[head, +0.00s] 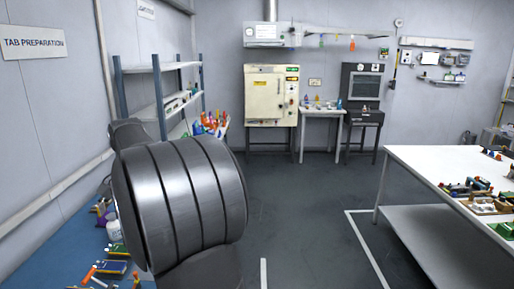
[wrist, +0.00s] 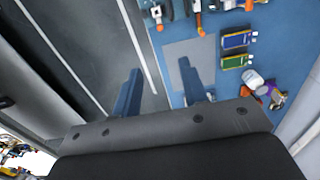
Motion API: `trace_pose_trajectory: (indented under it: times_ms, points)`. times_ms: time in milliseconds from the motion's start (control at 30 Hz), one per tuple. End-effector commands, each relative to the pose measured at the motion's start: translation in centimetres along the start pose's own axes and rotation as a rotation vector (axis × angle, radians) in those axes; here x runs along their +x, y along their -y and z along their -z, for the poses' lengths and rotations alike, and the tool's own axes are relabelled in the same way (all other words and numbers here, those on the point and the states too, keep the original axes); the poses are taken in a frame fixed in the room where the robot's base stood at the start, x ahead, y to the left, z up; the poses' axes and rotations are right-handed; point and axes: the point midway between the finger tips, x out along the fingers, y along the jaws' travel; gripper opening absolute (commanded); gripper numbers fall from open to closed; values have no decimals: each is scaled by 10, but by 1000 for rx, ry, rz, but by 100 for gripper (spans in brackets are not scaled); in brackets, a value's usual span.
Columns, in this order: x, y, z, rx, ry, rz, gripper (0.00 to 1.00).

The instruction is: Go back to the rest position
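My gripper (wrist: 158,92) shows in the wrist view as two blue fingers, spread well apart with nothing between them. It hangs above the edge of a blue bench (wrist: 255,20), with the dark floor under its left finger. In the head view my dark, ribbed arm link fills the lower left and the gripper is hidden.
On the blue bench lie green and blue boxes (wrist: 236,61), orange-tipped tools (wrist: 198,20) and a white bottle (wrist: 252,79). A white table (head: 440,165) with parts stands at right. A shelf rack (head: 160,90) stands at left. The middle floor is clear.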

Motion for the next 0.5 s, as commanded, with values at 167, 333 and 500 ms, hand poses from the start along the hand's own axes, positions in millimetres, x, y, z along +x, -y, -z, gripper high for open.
trace_pose_trajectory:
  times_ms: [167,333,500]
  points:
    - [25,-1,-4,0,4,-2,40]
    - [56,-1,-4,0,2,-2,40]
    - [75,-1,-4,0,1,-1,40]
